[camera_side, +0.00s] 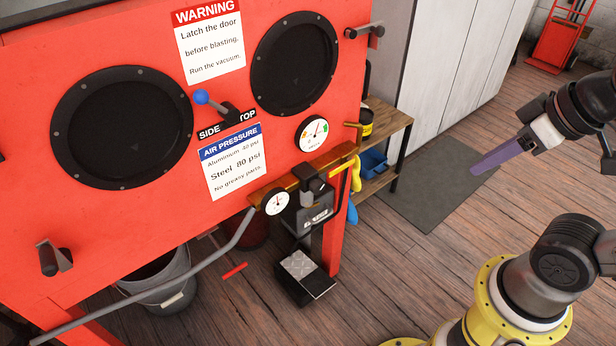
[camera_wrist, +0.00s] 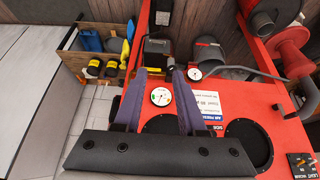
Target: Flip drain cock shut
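My gripper (camera_side: 480,168) is at the right of the side view, its purple fingers pointing left, well apart from the red cabinet. In the wrist view my gripper (camera_wrist: 160,76) has two purple fingers spread with nothing between them. Brass pipework (camera_side: 298,178) runs along the cabinet's lower right edge. It carries a yellow handle (camera_side: 343,164), a round gauge (camera_side: 277,203) and a dark filter unit (camera_side: 308,214). A small red bar (camera_side: 234,271) shows below the pipework; I cannot tell whether it hangs or lies on the floor. I cannot tell which part is the drain cock.
The red cabinet (camera_side: 120,230) has two round black ports and a blue-knobbed lever (camera_side: 201,97). A foot pedal (camera_side: 305,276) and bucket (camera_side: 165,280) stand below. A wooden shelf (camera_side: 385,125) is behind. Open space lies between my gripper and the cabinet.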

